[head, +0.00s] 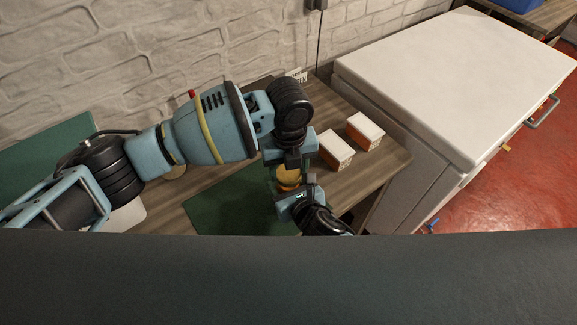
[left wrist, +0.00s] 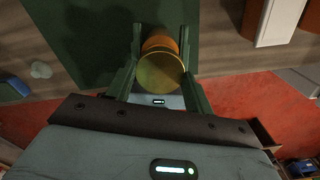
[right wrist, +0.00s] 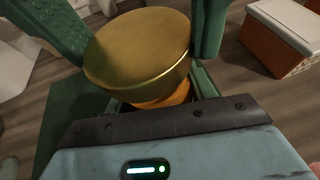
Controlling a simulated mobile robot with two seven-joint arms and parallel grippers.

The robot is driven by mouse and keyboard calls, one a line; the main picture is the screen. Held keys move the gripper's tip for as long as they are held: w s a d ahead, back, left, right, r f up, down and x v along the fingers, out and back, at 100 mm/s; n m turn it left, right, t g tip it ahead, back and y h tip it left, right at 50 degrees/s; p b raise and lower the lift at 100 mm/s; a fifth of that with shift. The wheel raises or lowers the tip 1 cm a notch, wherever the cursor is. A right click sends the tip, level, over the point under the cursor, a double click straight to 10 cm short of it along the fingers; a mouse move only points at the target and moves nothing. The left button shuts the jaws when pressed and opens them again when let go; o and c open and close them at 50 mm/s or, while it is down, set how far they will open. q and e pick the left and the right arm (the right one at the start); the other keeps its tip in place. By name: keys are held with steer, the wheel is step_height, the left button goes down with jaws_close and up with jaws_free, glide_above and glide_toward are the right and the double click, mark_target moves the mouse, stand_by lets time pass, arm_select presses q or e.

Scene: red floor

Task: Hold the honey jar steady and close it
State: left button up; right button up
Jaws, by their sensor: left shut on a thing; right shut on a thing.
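The honey jar (head: 287,187) has an orange body and a gold lid (head: 288,175), between my two grippers over the table. My left gripper (head: 290,162) comes from above. In the left wrist view, its green fingers flank the lid (left wrist: 160,72), with the orange body (left wrist: 160,42) beyond. My right gripper (head: 302,192) is on the near side, around the jar. The right wrist view shows the lid (right wrist: 138,45) large, slightly tilted, above the orange body (right wrist: 163,97). The lid covers the jar mouth, so I cannot tell how tightly it sits. The exact finger contacts are partly hidden.
Two white-topped orange boxes (head: 335,150) (head: 365,130) stand just right of the jar. A dark green mat (head: 225,210) covers part of the wooden table. A white cabinet (head: 450,75) stands to the right, and a brick wall runs behind.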

mark_target(289, 174)
arm_select(q)
steer(key=shift+f, duration=0.9)
steer(key=shift+s+d+f, duration=0.1)
steer(key=shift+s+f, duration=0.1)
steer(key=shift+f, duration=0.45)
steer(key=o, duration=0.6)
steer(key=shift+c, duration=0.2)
arm_select(e)
jaws_close()
arm_select(q)
steer(key=o, duration=0.4)
steer(key=shift+w+r, duration=0.1)
steer(key=shift+r, duration=2.3)
